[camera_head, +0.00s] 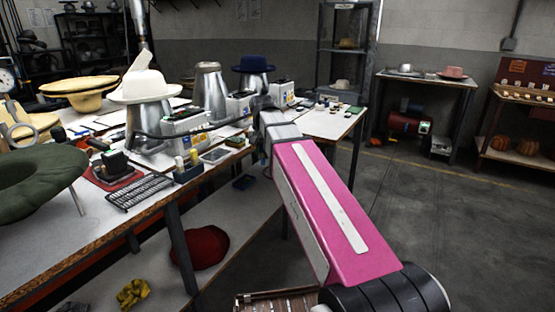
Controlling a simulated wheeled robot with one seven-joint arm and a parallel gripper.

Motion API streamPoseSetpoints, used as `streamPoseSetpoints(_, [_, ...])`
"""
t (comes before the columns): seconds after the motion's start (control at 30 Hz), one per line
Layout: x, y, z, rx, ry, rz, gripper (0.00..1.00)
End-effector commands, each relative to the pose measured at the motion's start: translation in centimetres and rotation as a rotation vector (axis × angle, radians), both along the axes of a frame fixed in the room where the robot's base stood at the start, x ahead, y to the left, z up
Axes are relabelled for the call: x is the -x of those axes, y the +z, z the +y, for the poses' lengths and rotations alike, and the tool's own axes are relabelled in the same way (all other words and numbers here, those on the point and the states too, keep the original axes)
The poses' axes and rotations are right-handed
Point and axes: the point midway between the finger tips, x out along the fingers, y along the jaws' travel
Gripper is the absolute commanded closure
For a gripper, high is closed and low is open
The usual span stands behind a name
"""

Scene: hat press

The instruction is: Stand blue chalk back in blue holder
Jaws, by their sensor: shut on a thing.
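My gripper (262,103) is the dark end beyond the grey wrist of my pink arm, over the right part of the long workbench. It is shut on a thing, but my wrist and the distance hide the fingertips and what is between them. I cannot make out the blue chalk anywhere. A small dark blue block (187,173) stands near the bench's front edge, left of my gripper, with a yellow piece and a pale piece upright at it. It looks like the blue holder, but it is too small to be sure.
The workbench (75,243) is crowded. A white hat (145,88) sits on a metal form, a blue hat (254,63) on another. A green hat (40,180), a wire rack (138,191) and a grey tray (215,155) lie nearer. The floor (450,220) at right is clear.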

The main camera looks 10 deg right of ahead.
Motion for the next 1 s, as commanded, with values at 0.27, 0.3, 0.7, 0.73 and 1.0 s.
streamPoseSetpoints(0.27, [-1.1, 4.9, 9.4, -0.001, -0.153, -0.001, 1.00])
streamPoseSetpoints(0.3, [-1.1, 5.7, 10.7, -0.001, -0.178, -0.002, 1.00])
streamPoseSetpoints(0.7, [0.8, 12.5, 23.0, 0.000, -0.398, 0.000, 1.00])
streamPoseSetpoints(0.73, [1.0, 12.8, 23.7, 0.000, -0.412, 0.000, 1.00])
streamPoseSetpoints(1.0, [2.4, 10.1, 27.0, 0.002, -0.485, 0.001, 1.00])
